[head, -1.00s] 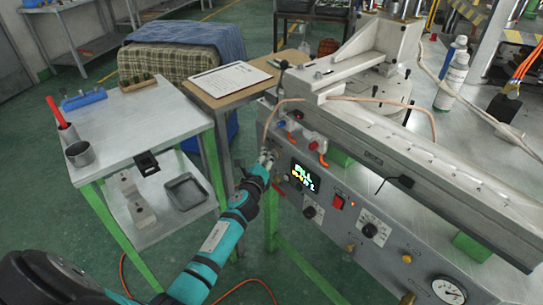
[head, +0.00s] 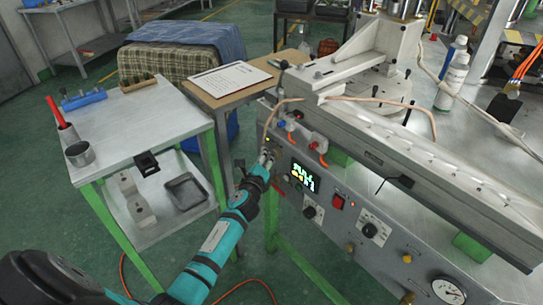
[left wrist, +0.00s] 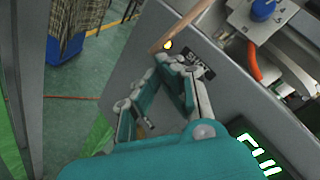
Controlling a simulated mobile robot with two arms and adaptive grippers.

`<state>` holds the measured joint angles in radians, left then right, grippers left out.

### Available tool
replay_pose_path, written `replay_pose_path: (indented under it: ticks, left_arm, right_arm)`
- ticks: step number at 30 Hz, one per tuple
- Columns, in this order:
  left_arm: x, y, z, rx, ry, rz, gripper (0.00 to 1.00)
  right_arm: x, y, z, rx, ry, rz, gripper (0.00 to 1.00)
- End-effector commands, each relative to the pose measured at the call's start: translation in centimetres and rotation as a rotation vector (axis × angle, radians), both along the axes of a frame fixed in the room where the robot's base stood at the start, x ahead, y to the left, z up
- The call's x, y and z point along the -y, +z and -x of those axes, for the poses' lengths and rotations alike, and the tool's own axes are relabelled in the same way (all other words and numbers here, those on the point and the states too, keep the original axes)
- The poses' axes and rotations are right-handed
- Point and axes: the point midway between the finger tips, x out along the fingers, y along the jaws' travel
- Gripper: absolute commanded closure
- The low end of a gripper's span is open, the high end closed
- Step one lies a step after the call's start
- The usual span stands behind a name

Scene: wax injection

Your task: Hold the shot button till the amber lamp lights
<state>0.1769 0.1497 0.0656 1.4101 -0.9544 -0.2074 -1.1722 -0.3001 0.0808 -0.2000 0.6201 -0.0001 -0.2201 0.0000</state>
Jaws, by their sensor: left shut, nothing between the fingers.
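My left gripper (head: 266,158) is shut and empty, its fingertips against or very near the left end of the machine's grey front panel (head: 322,222). In the left wrist view the fingertips (left wrist: 173,64) meet beside a black label (left wrist: 195,66) with pale lettering. The shot button is hidden behind the fingertips; I cannot see how far it is pressed. A small amber lamp (left wrist: 167,46) glows just above the fingertips. The display (head: 302,177) on the panel is lit with green and amber characters; part of it shows in the left wrist view (left wrist: 258,150). My right gripper is not in view.
A red switch (head: 338,202), dial knobs and a pressure gauge (head: 448,290) sit further right on the panel. An orange-ended connector (left wrist: 254,65) is close right of the gripper. A white-topped side table (head: 125,125) stands to the left, with green floor between.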

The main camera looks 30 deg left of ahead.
Motion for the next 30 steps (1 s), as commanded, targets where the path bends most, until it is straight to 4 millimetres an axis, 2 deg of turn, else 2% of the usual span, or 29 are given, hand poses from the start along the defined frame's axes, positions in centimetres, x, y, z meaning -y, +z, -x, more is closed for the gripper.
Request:
replay_pose_path:
  ticks: [13,23,30]
  left_arm:
    - [-0.6,0.0,1.7,0.000,-0.001,0.000,1.00]
    - [-0.7,0.0,1.9,0.000,0.000,0.000,1.00]
    - [-1.5,0.1,3.7,-0.001,0.001,-0.001,1.00]
  right_arm:
    - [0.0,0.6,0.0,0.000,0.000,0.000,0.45]
    - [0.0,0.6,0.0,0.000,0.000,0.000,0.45]
    - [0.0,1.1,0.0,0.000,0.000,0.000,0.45]
